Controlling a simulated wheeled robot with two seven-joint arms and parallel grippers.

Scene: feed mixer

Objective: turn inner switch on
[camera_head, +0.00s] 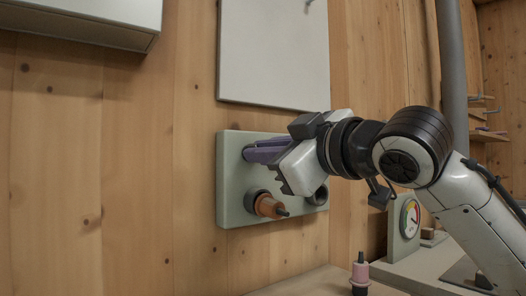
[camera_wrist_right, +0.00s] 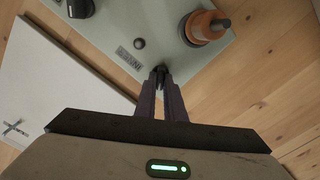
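A grey-green panel (camera_head: 230,180) is on the wooden wall, and it also fills the top of the right wrist view (camera_wrist_right: 110,30). An orange-brown switch (camera_head: 268,206) with a dark tip sticks out low on it; it also shows in the right wrist view (camera_wrist_right: 206,27). My right gripper (camera_head: 250,153) has its purple fingers at the panel's upper left. In the right wrist view the fingertips (camera_wrist_right: 161,75) are close together around a small dark switch (camera_wrist_right: 160,71), mostly hidden. Whether it is on cannot be told. My left gripper is not in view.
A black knob (camera_wrist_right: 80,7) and a small dark button (camera_wrist_right: 139,43) are on the panel. A pale board (camera_head: 273,60) hangs above it. A round gauge (camera_head: 410,218) and a pink-and-black peg (camera_head: 360,273) stand low on the right. The wall left of the panel is clear.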

